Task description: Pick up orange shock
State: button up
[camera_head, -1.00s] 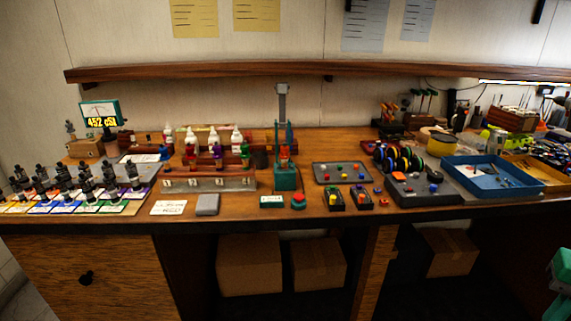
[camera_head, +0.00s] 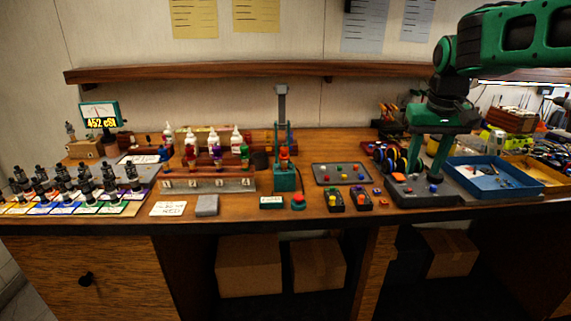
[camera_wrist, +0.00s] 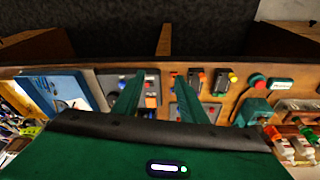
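My gripper (camera_head: 424,170) is open and empty, pointing down over the right part of the workbench. Its two green fingers also show apart in the wrist view (camera_wrist: 158,76). Several black shocks (camera_head: 85,185) stand upright on a board of coloured cards at the far left of the bench, well away from my gripper. An orange-red piece (camera_head: 285,153) sits in a green upright press (camera_head: 285,178) at the middle. I cannot tell for sure which thing is the orange shock.
A rack (camera_head: 208,184) with numbered places and coloured bottles stands left of the press. Small button boxes (camera_head: 335,201), a grey tray (camera_head: 342,173) and a blue tray (camera_head: 470,184) lie to the right. A shelf (camera_head: 290,70) runs above the bench.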

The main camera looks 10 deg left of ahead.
jog(key=w+a+r+n+t+y, duration=0.1)
jog(key=w+a+n, duration=0.1)
jog(key=w+a, duration=0.5)
jog(key=w+a+r+n, duration=0.1)
jog(key=w+a, duration=0.2)
jog(key=a, duration=0.8)
jog(key=n+y, duration=0.1)
jog(key=n, duration=0.1)
send_near(285, 149)
notch_tip(285, 149, down, 2)
jog(key=shift+t, duration=0.4)
jog(key=x, duration=1)
jog(key=shift+f, duration=0.25)
jog(key=c, duration=0.9)
